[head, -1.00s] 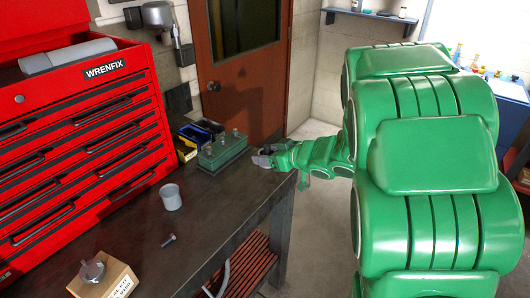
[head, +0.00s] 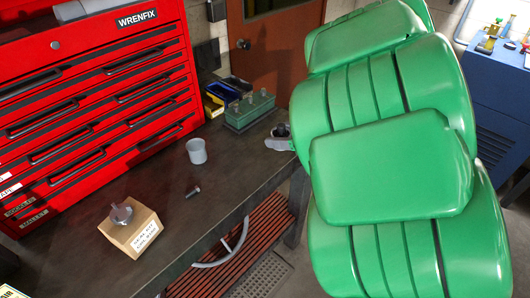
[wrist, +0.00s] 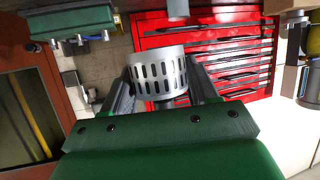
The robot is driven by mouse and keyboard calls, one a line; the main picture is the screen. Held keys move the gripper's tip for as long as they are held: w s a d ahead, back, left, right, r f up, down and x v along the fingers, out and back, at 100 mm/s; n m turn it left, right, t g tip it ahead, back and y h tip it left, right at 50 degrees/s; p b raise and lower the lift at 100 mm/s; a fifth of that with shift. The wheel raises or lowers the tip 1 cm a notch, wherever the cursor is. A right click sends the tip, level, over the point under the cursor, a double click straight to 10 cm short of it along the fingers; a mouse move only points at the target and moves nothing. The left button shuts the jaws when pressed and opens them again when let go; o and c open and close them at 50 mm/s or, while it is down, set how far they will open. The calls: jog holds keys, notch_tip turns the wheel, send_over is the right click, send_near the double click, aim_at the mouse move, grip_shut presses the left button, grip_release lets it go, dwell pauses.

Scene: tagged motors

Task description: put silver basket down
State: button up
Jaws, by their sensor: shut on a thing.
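The silver basket (wrist: 145,78), a short round metal cup with slotted walls, is in the wrist view between the two fingers of my gripper (wrist: 160,76). My gripper is shut on it, with a dark finger at each side. The wrist picture looks upside down, and what lies under the basket cannot be told. In the head view my green arm fills the right half and hides the gripper and the basket.
The dark workbench (head: 225,178) holds a grey cup (head: 196,151), a bolt (head: 193,192), a cardboard box with a metal part (head: 132,228), a green block (head: 250,110) and a grey item with a dark top (head: 279,139) near its corner. A red tool chest (head: 95,90) stands behind.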

jog(key=s+a+n+g, duration=0.1)
jog(key=s, duration=0.2)
send_over(264, 154)
jog(key=shift+y, duration=0.4)
jog(key=shift+w+f, duration=0.1)
jog(key=shift+f, duration=6.5)
jog(key=shift+f, duration=0.15)
jog(key=o, duration=1.1)
jog(key=shift+g, duration=0.3)
